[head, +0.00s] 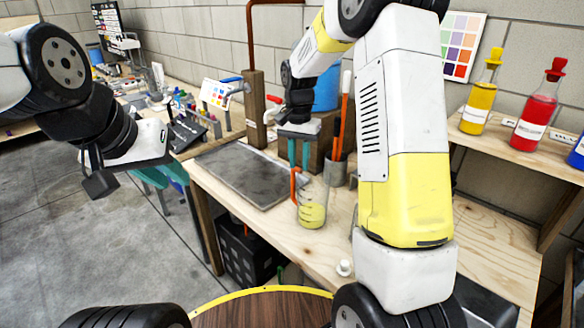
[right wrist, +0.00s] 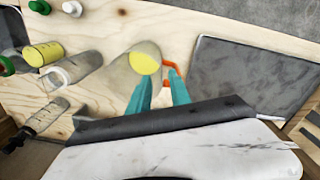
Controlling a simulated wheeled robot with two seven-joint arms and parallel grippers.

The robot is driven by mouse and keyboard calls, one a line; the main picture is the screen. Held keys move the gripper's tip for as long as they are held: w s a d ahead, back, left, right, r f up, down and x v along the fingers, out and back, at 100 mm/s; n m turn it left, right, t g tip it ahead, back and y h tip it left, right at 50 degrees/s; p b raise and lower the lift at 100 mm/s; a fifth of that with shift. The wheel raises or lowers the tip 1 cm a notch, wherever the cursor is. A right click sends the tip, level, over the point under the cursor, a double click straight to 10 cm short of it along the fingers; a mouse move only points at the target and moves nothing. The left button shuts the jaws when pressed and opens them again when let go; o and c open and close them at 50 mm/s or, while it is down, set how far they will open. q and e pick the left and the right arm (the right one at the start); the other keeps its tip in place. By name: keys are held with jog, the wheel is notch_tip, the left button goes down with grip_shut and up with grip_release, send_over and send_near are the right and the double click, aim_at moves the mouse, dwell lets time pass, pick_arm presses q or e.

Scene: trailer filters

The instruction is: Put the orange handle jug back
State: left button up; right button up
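The clear jug with an orange handle (head: 312,210) stands upright on the wooden bench and holds yellow liquid. In the right wrist view the jug (right wrist: 146,62) is seen from above, its orange handle (right wrist: 170,68) on its right side. My right gripper (head: 299,165) points down at the jug's top, on the handle side. Its teal fingers (right wrist: 160,88) are apart, with a gap between the tips; I cannot tell whether they touch the jug. My left gripper (head: 160,174) hangs at the left, away from the jug, its teal fingers partly hidden.
A dark grey mat (head: 243,172) lies left of the jug. A cup with orange-handled tools (head: 336,172) stands behind it. Yellow (head: 480,95) and red (head: 537,112) bottles stand on a wooden shelf at right. A small white cap (head: 345,267) lies near the bench's front.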

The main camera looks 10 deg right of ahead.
jog(key=s+d+r+n+t+y, duration=0.1)
jog(key=s+d+r+n+t, duration=0.15)
jog(key=s+r, duration=1.05)
jog(key=s+r+n+t+y, duration=0.1)
jog(key=s+r+n+t, duration=0.1)
jog(key=s, duration=1.1)
jog(key=shift+s+a+n+t, duration=0.2)
jog(key=shift+a+n+t, duration=0.15)
jog(key=shift+n+t, duration=0.6)
jog(key=shift+r, duration=0.15)
